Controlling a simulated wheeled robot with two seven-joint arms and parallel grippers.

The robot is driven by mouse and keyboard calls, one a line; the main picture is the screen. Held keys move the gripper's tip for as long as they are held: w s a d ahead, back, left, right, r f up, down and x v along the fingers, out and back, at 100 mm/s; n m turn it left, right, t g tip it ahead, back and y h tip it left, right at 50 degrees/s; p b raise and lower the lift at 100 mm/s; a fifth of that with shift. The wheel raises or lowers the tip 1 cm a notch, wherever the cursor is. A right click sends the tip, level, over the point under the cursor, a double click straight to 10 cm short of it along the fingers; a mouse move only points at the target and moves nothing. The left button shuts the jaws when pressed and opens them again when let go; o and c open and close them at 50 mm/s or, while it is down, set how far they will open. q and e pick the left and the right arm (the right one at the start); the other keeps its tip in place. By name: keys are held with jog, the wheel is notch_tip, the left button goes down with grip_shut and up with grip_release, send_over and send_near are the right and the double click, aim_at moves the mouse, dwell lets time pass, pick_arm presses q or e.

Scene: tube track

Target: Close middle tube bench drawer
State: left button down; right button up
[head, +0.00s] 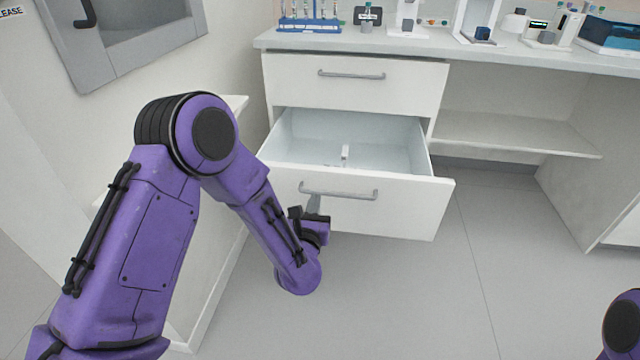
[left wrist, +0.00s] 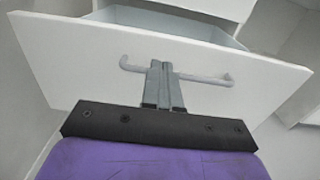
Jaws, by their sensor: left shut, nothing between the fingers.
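The middle drawer (head: 365,206) of the white bench is pulled out, and its light interior shows in the head view. A small white object (head: 345,152) lies inside it. The drawer's grey bar handle (head: 338,191) runs along its front. My left gripper (head: 314,203) is at the drawer front, by the left part of the handle. In the left wrist view the gripper (left wrist: 160,82) is shut and empty, its fingers pointing at the drawer front (left wrist: 85,65) and overlapping the handle (left wrist: 205,79). I cannot tell whether they touch it. My right gripper is out of view.
The drawer above (head: 355,88) is shut. The bench top (head: 425,47) holds a blue tube rack (head: 308,25) and several devices. A shelf (head: 515,135) is at the right. A wall cabinet (head: 130,45) hangs at upper left. The floor (head: 420,300) in front is clear.

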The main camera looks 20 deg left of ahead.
aim_at(322, 174)
pick_arm(q)
jog(key=x, duration=0.9)
jog(key=shift+f+b, duration=0.1)
jog(key=shift+b, duration=0.25)
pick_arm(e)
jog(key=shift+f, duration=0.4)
pick_arm(q)
jog(key=shift+w, duration=0.15)
